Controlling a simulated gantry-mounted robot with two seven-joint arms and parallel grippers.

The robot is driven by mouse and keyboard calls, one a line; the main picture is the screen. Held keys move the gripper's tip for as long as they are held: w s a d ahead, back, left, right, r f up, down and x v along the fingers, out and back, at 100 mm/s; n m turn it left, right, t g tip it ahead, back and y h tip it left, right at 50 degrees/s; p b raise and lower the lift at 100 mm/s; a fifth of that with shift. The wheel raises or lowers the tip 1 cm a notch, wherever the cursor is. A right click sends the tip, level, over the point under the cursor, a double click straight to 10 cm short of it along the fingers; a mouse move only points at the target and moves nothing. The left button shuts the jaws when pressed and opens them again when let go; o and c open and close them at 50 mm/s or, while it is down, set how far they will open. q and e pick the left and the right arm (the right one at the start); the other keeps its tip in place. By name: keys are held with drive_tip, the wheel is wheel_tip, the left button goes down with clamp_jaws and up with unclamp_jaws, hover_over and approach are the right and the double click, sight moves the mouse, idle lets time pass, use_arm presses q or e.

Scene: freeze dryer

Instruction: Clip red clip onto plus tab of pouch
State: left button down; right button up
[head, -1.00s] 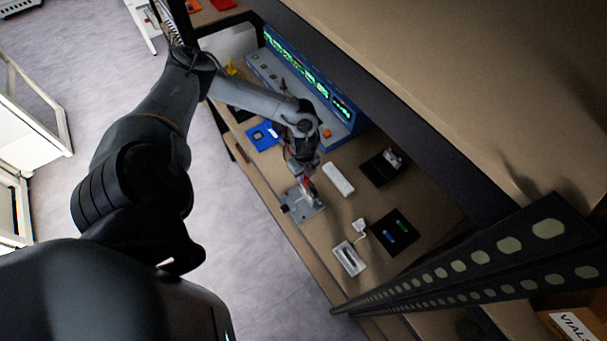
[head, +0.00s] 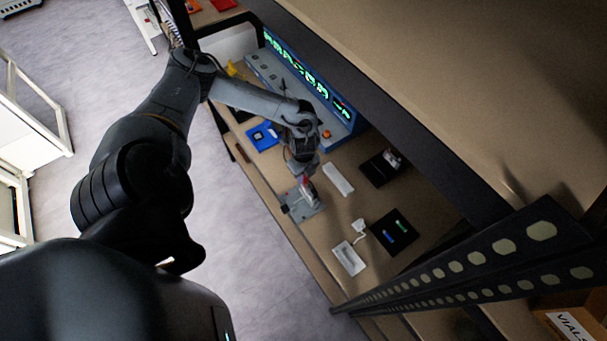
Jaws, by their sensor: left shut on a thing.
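My left gripper (head: 305,184) points down over a grey plate (head: 290,208) near the front edge of the bench. It is shut on a small red thing, the red clip (head: 307,182), which shows between the fingers. The clip is close to a silvery pouch (head: 310,197) on the plate, which is partly covered by the gripper. I cannot tell whether the clip touches the pouch, and its tabs are too small to make out. My right gripper is not in view.
A white bar (head: 338,180) lies right of the plate. Dark mats (head: 381,168) and (head: 408,241) lie farther right, and a white tray (head: 349,258) in front. A blue instrument panel (head: 300,75) stands behind; a shelf (head: 480,80) overhangs the right side.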

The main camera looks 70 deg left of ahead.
use_arm(q)
drive_tip(key=shift+p, duration=0.85)
idle(1.5)
drive_tip(key=shift+f, duration=0.3)
idle(0.4)
drive_tip(key=shift+f+b, duration=0.8)
drive_tip(key=shift+f, duration=0.1)
drive_tip(key=c, duration=0.9)
unclamp_jaws()
drive_tip(key=shift+r, duration=0.15)
